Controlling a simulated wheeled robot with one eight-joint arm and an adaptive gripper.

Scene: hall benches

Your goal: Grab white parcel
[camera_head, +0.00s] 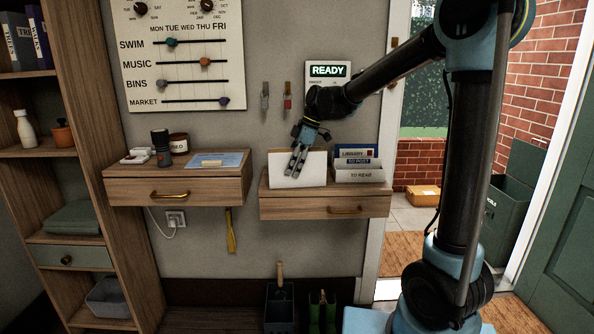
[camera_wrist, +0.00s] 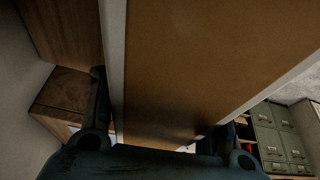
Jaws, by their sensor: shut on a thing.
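The white parcel (camera_head: 312,168) stands upright on the right drawer shelf, a flat white shape beside the letter rack. In the wrist view a large brown face with a pale edge (camera_wrist: 113,60) fills the space between the fingers of my gripper (camera_wrist: 160,135). It appears to be the held thing, though its face looks brown there. The fingers hide part of the parcel in the head view.
The right drawer shelf (camera_head: 285,208) also holds a letter rack (camera_head: 358,175). The left drawer shelf (camera_head: 140,189) holds a dark cylinder, a jar and papers. A doorway with a cardboard box (camera_head: 423,195) lies to the right.

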